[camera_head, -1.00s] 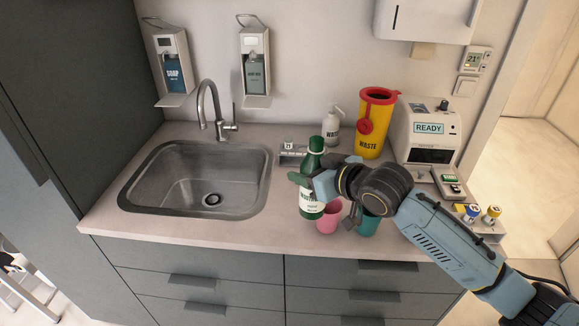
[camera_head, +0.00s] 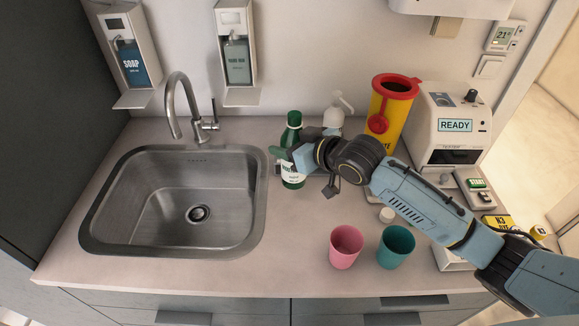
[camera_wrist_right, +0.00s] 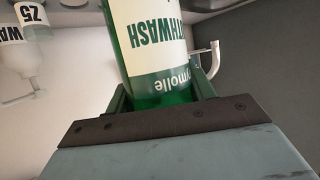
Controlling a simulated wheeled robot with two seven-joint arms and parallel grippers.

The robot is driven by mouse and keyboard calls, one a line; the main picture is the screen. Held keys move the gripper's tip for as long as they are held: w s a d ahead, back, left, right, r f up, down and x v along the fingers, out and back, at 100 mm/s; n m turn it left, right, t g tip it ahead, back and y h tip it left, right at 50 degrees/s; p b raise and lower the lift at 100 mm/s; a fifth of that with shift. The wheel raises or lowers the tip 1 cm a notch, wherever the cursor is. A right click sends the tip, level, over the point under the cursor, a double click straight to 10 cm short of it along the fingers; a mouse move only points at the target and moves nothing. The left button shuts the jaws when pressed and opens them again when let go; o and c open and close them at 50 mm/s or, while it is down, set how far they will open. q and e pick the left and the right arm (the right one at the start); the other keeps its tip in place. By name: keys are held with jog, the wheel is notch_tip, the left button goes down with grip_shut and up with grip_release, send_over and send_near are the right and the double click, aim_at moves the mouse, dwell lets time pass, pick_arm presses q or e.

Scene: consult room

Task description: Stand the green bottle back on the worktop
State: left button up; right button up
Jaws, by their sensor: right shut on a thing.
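The green bottle (camera_head: 292,172) is upright, with a white label, at the back of the worktop (camera_head: 300,262), right of the sink. My right gripper (camera_head: 284,155) is shut around the bottle from the right side. In the right wrist view the bottle (camera_wrist_right: 160,98) fills the space between the two fingers, and its label reads upside down. The gripper hides part of the bottle in the head view. I cannot tell whether its base touches the worktop. My left gripper is not in view.
A pink cup (camera_head: 345,248) and a teal cup (camera_head: 395,247) stand near the front edge. The sink (camera_head: 175,205) is to the left. A white pump bottle (camera_head: 334,114), a yellow waste bin (camera_head: 390,105) and a white device (camera_head: 447,115) stand behind my right arm.

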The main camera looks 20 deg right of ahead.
jog(key=shift+f, duration=2.8)
jog(key=shift+f, duration=0.1)
jog(key=o, duration=1.1)
jog(key=shift+f, duration=0.1)
jog(key=shift+r, duration=0.25)
jog(key=v, duration=1.2)
jog(key=shift+f, duration=0.1)
